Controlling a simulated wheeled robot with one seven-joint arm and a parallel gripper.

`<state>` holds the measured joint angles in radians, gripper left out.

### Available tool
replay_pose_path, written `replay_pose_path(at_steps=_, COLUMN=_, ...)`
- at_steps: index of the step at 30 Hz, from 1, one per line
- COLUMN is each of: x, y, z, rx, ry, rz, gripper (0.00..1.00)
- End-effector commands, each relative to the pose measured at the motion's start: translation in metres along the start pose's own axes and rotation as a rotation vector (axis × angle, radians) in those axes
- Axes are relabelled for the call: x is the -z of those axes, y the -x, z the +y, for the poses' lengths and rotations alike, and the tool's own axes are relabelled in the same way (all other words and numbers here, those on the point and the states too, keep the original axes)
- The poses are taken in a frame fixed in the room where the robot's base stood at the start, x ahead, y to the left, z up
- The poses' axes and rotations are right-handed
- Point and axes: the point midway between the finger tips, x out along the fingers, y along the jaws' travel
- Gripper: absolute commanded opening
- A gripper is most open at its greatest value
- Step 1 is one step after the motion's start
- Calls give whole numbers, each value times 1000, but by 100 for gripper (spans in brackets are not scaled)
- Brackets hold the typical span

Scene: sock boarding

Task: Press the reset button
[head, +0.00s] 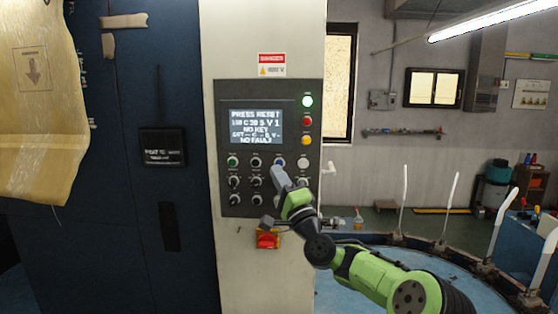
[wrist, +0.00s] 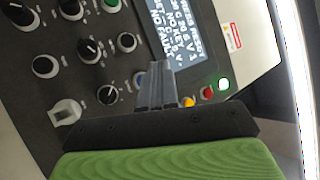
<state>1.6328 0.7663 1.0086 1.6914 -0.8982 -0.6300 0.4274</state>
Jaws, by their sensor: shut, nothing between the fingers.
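The control panel (head: 290,92) is on a pale cabinet. Its lit screen (head: 255,125) reads "PRESS RESET", with "NO KEY" and "NO FAULT" below. My gripper (head: 277,173) is shut and empty in front of the panel's lower button rows. In the wrist view its fingers (wrist: 158,70) point toward the panel beside a blue-rimmed button (wrist: 140,78), partly covered by them. I cannot tell whether they touch the panel. The button labels are too small to read, so I cannot tell which is reset. A green button (head: 232,161) and a white one (head: 303,162) end the upper row.
Green, red and amber round fittings (head: 307,121) line the panel's right side. Several black knobs (head: 234,182) sit at lower left. A blue round table (head: 450,275) stands to the right.

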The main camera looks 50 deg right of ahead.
Motion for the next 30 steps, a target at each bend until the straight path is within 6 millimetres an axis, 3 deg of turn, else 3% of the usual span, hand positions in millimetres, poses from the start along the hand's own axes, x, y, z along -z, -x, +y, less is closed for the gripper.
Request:
replay_pose_path(at_steps=8, x=14, y=-21, z=13, rx=0, ry=-1, rz=-2, gripper=0)
replay_pose_path(at_steps=30, x=15, y=-22, z=16, rx=-1, ry=0, rz=-2, gripper=0)
